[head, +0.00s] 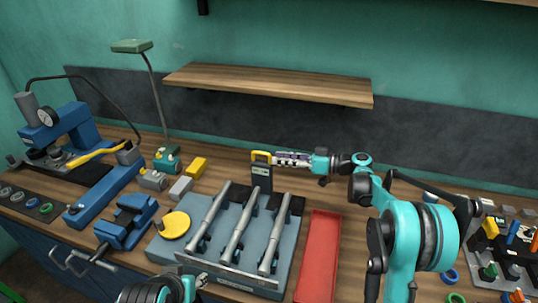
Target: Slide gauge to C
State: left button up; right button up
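The gauge (261,176) is a small dark upright block with a yellow handle on top. It stands at the far end of the middle of three grey metal cylinders (242,226), which lie side by side on a blue-grey fixture (170,250). My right gripper (275,159) reaches in horizontally from the right, its fingertips at the right side of the yellow handle. Whether they touch or grip it cannot be made out. My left gripper (201,281) is low at the bottom edge, in front of the fixture; its finger opening is unclear. No letter C is readable.
A red tray (320,257) lies right of the fixture. A yellow disc (174,225) sits on its left part. A blue vise (126,222), a lamp (166,158) and a blue press (60,130) stand left. A wooden shelf (270,83) hangs above. A tool rack (508,250) is far right.

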aim_at(263, 153)
jog(key=shift+n+y, duration=0.6)
jog(key=shift+y, duration=0.1)
jog(key=w+a, duration=0.1)
jog(key=a, duration=0.1)
jog(key=w+a+f+b, duration=0.1)
jog(key=w+a, duration=0.1)
jog(key=a, duration=0.1)
jog(key=shift+w+b, duration=0.2)
jog(key=shift+b, duration=0.1)
jog(key=shift+w+a+r, duration=0.1)
jog(key=shift+w+a, duration=0.15)
jog(key=shift+a, duration=0.4)
grip_shut()
